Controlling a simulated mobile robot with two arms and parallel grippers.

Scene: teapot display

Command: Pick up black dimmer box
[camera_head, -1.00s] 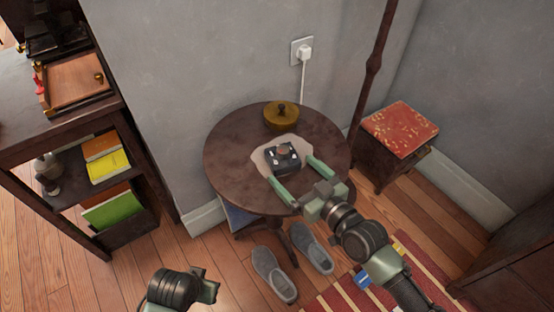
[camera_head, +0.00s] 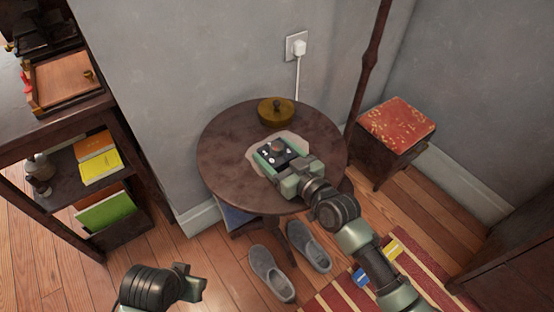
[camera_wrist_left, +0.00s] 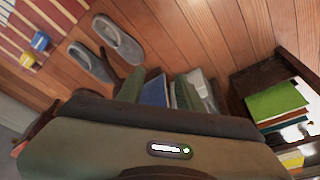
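The black dimmer box (camera_head: 280,152), with small light marks and a knob on top, lies on a pale cloth (camera_head: 254,150) on the round dark table (camera_head: 222,165). My right gripper (camera_head: 277,153) reaches in from the front right, and its two green fingers lie along opposite sides of the box. I cannot tell whether they press on it. The box rests at table height. My left gripper (camera_head: 192,284) is low at the bottom left, over the floor and away from the table. Its fingers are not clear.
A brass lidded pot (camera_head: 277,111) stands behind the box. A dark pole (camera_head: 371,65) and a red-cushioned stool (camera_head: 397,125) are on the right. A shelf (camera_head: 60,180) with books is on the left. Grey slippers (camera_head: 270,273) lie on the floor below.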

